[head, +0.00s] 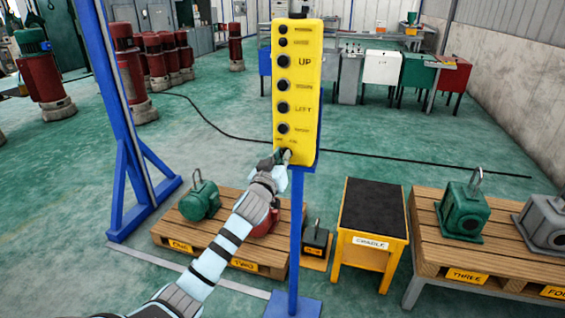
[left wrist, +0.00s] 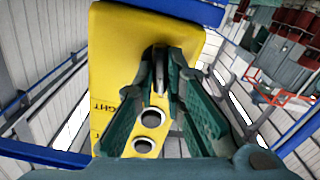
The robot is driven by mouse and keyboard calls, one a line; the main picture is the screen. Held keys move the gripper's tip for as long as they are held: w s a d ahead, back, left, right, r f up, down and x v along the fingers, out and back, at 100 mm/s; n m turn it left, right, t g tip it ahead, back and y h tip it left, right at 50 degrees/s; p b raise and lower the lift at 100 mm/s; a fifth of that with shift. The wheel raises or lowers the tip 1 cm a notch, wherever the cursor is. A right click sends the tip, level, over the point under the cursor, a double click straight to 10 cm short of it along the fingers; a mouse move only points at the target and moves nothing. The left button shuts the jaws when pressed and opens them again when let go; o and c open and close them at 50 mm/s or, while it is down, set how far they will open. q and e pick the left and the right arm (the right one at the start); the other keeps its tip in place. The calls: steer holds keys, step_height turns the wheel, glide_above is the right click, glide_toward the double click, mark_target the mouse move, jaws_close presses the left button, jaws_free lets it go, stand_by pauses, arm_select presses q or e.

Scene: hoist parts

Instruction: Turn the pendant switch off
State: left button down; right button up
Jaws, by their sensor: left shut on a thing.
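The yellow pendant (head: 311,121) hangs upright on a blue post, with a column of black buttons labelled UP, LEFT and others. My left gripper (head: 284,157) is at the lower end of its face. In the left wrist view, the fingers (left wrist: 161,85) are closed around a small metal switch lever (left wrist: 160,72) against the yellow pendant face (left wrist: 115,50). The fingers hide most of the switch and its label, so I cannot read its position. My right gripper is not in view.
A blue post (head: 295,240) stands below the pendant. A pallet (head: 210,240) with motors, a yellow cradle stand (head: 371,215) and a wooden bench (head: 430,240) stand behind it. A blue upright (head: 108,75) is at the left. Green floor lies open beyond.

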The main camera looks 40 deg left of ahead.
arm_select(q)
steer(key=shift+n+b, duration=0.55)
steer(key=shift+n, duration=0.95)
steer(key=c, duration=1.7)
jaws_free()
steer(key=shift+a, duration=0.1)
steer(key=shift+o, duration=0.2)
steer(key=v, duration=1.2)
